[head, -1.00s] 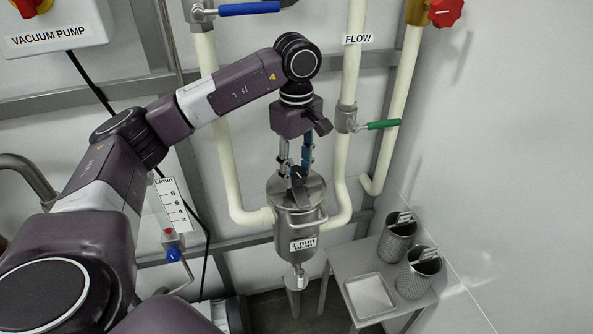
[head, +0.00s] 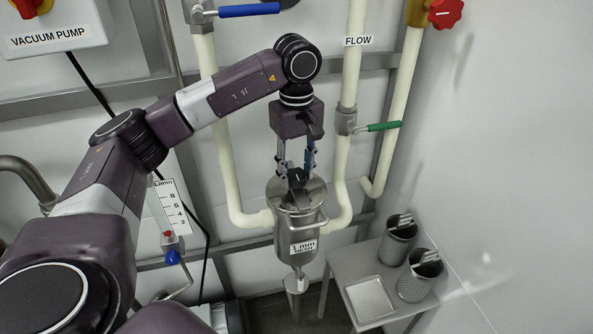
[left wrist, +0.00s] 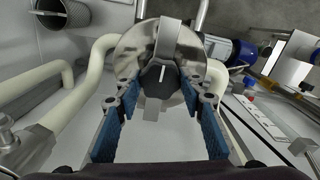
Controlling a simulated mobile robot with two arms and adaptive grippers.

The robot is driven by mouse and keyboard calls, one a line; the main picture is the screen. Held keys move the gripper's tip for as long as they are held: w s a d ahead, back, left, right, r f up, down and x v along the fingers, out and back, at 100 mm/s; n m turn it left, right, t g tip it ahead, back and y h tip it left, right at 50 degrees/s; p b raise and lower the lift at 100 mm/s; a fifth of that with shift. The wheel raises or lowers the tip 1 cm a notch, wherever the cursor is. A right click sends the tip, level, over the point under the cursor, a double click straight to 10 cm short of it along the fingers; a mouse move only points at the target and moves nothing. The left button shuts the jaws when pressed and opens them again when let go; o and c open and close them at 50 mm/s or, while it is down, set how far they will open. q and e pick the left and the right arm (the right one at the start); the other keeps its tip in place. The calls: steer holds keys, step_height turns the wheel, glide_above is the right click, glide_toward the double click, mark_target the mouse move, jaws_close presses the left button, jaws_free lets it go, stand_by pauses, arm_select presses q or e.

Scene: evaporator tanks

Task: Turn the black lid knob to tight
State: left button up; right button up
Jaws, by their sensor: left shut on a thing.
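The black lid knob (head: 297,177) sits on top of the round steel lid (head: 314,190) of the filter housing (head: 296,236), which carries a "1 mm" label. In the left wrist view the black knob (left wrist: 160,75) shows a short white line and lies on a steel bar across the lid. My left gripper (head: 297,172) points down over the lid with one finger on each side of the knob. In the left wrist view the left gripper (left wrist: 161,84) is shut on the knob. My right gripper is not in view.
Cream pipes (head: 229,150) run on both sides of the housing. A green-handled valve (head: 383,126) is close right of my wrist. A side table (head: 345,270) holds a tray (head: 369,299) and two mesh baskets (head: 399,245). A flow meter (head: 168,212) stands left.

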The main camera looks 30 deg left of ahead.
mark_target(296, 174)
arm_select(q)
steer(key=o, duration=1.2)
steer(key=shift+c, duration=0.2)
step_height(296, 174, up, 12)
